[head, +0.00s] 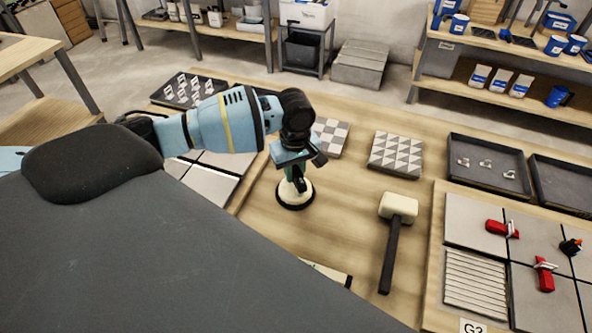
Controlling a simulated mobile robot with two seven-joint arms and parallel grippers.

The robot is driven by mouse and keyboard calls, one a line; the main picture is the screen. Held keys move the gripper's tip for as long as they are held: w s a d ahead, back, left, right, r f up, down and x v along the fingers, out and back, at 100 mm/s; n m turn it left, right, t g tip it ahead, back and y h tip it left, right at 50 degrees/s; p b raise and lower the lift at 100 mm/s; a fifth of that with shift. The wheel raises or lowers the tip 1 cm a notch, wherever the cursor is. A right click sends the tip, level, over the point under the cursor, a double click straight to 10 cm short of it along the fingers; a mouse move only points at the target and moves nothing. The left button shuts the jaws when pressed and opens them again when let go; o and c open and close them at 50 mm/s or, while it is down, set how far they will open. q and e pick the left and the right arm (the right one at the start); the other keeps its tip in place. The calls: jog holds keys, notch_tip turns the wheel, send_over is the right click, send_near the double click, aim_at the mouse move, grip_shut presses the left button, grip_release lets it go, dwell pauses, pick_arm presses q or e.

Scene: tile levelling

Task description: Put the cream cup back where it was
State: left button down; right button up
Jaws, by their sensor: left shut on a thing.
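The cream cup (295,196) is a round cream disc with a black rim at its base and a green part on top. It is upright over the bare wood in the middle of the table, and I cannot tell whether its rim touches the wood. My left gripper (296,178) comes down from above and is shut on the cup's upper part, hiding much of it. My right gripper is not in view.
A mallet (391,250) lies right of the cup. Patterned tiles (396,153) lie behind it. A board with grey tiles (478,222) and red clips is at the right; dark trays (488,193) sit behind. Wood between cup and mallet is clear.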

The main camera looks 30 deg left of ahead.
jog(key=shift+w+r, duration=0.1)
pick_arm(q)
jog(key=c, duration=1.3)
grip_release()
jog(key=shift+r, duration=0.1)
jog(key=shift+r+p, duration=0.8)
jog(key=shift+r, duration=5.15)
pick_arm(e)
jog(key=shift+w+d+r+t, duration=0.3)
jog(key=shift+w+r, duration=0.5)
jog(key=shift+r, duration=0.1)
